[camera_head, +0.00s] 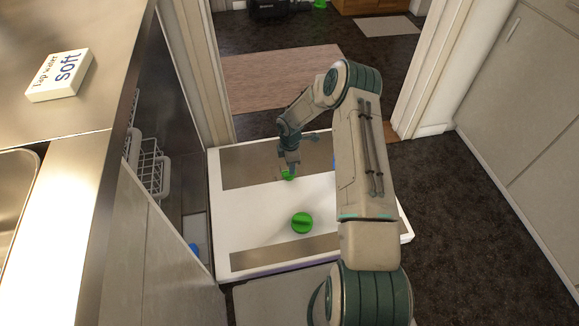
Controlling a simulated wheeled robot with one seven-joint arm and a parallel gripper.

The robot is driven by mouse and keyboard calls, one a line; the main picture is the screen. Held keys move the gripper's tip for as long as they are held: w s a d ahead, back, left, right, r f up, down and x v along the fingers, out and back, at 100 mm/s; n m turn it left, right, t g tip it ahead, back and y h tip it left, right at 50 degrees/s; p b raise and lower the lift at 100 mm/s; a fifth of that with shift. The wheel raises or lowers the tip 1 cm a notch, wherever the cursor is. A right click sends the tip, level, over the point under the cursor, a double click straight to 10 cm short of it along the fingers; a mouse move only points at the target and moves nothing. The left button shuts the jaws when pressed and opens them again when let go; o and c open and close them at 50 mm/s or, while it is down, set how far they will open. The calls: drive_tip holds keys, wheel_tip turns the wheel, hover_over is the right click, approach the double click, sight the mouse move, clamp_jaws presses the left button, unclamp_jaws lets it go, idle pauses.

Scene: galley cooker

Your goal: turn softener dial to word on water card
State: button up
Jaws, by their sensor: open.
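A white water card (59,76) lies on the steel counter at the upper left; it reads "Tap water" and, in larger letters, "soft". A round green dial (302,223) with a raised grip sits on the white open appliance door (262,232). A second small green part (287,176) shows further back on the door, partly hidden by my gripper (289,168). My gripper is open and points down over that part; I cannot tell whether it touches. No dial markings are readable, and I cannot tell which green part is the softener dial.
A white wire rack (150,168) shows inside the appliance on the left. A blue item (194,249) lies low inside it. The sink (15,190) is at the left edge. Dark floor (460,230) is clear to the right, and a doorway opens behind.

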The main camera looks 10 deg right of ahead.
wheel_tip(320, 180, up, 10)
drive_tip(key=p, duration=0.2)
drive_tip(key=shift+r+p, duration=0.15)
drive_tip(key=shift+p, duration=0.2)
